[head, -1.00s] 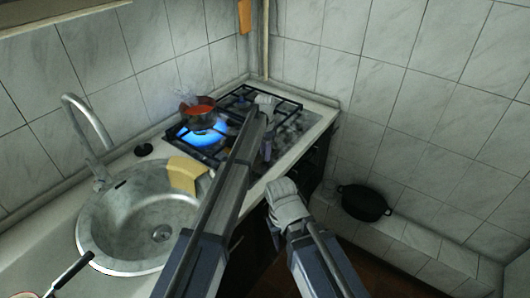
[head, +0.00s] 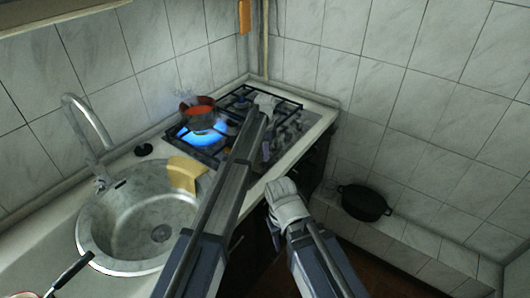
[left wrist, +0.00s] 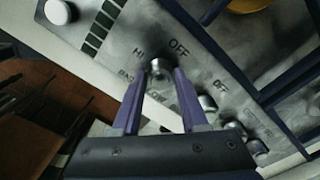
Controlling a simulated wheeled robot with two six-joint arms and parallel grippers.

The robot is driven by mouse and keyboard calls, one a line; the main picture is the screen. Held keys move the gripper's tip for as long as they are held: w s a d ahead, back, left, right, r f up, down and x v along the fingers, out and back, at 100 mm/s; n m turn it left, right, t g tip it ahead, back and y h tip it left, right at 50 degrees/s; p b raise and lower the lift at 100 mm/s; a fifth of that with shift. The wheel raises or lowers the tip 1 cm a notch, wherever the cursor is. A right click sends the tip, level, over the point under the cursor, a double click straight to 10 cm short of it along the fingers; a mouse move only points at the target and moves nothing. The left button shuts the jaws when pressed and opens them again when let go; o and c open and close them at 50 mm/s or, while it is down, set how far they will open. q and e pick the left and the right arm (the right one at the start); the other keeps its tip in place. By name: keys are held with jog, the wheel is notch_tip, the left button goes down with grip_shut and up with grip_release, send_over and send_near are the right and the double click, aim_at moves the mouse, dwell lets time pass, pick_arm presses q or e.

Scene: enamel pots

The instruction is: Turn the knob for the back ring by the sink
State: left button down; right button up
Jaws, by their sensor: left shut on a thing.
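The hob (head: 215,155) stands at the back beside the sink, with a row of knobs on its front strip. My left gripper (head: 266,150) is over the knob strip, partly hidden behind my arm. In the left wrist view its purple fingers (left wrist: 160,82) are closed around a metal knob (left wrist: 158,68), with "HI" and "OFF" printed close by. Several other knobs (left wrist: 207,103) sit to its right. I cannot tell which ring the held knob serves.
The round metal sink (head: 140,245) with a tap (head: 88,130) is at left, a yellow cloth (head: 184,173) on its rim. A black pot (head: 364,202) sits on the tiled ledge at right.

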pick_arm(q)
jog(key=shift+c, duration=2.1)
grip_release()
jog(key=shift+r, duration=0.1)
notch_tip(320, 180, up, 8)
jog(key=p, duration=0.8)
jog(key=shift+f, duration=0.2)
